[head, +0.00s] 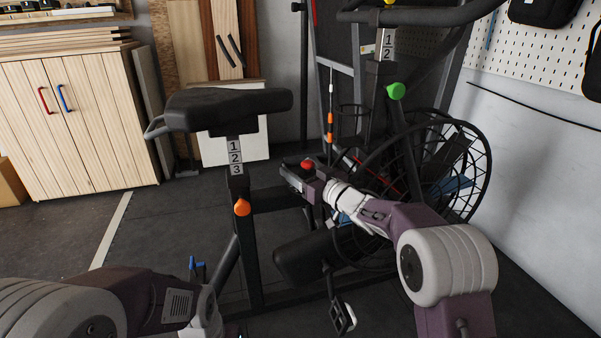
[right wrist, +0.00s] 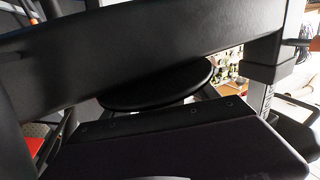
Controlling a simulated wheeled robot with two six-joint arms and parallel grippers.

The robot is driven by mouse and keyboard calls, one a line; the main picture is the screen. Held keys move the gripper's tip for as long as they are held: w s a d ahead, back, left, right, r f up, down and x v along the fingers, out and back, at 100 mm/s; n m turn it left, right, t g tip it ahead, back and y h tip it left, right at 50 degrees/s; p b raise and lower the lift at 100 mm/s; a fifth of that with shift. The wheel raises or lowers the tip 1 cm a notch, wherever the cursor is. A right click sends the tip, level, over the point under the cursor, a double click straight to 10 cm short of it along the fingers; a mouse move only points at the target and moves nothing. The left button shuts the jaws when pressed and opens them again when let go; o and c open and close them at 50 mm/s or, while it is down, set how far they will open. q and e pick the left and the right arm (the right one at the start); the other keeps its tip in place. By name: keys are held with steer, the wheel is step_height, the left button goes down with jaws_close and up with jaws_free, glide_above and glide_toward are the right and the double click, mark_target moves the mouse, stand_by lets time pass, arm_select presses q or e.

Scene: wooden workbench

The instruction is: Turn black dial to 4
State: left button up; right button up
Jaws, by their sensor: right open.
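The exercise bike stands in the middle of the head view, with a black seat (head: 225,108), an orange knob (head: 242,207) on the seat post and a green knob (head: 396,91) on the front post. I cannot pick out the black dial or its numbers for sure. My right gripper (head: 303,178) is at the middle of the bike frame, close beside a red knob (head: 307,164); it is open, and I cannot tell whether it touches anything. The right wrist view shows a black bar and a rounded black part (right wrist: 155,88) close by. My left arm shows at lower left; its gripper is out of sight.
The caged fan wheel (head: 450,165) is just right of my right arm. A pedal (head: 342,316) hangs below. A wooden cabinet (head: 75,125) stands at back left, and a pegboard wall (head: 545,75) is at right. Dark floor is clear at left.

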steer(key=shift+c, duration=0.3)
steer(key=c, duration=1.3)
steer(key=shift+d+f+m+t+h+b, duration=0.1)
steer(key=shift+f+m+t+h+b, duration=0.1)
steer(key=shift+m+t+h+b, duration=0.65)
steer(key=m+h+p, duration=0.1)
steer(key=m+h, duration=0.1)
steer(key=h, duration=0.2)
steer(key=d+m+t+h+p, duration=0.1)
steer(key=m+h+p, duration=0.1)
steer(key=h, duration=0.3)
steer(key=d+m+t+h+p, duration=0.1)
steer(key=m+h, duration=0.3)
steer(key=shift+w+d+r+m+h, duration=0.15)
steer(key=shift+w+d+m+h, duration=0.05)
steer(key=shift+w+m+h, duration=0.05)
steer(key=shift+r, duration=0.1)
steer(key=o, duration=1.4)
steer(key=shift+c, duration=0.2)
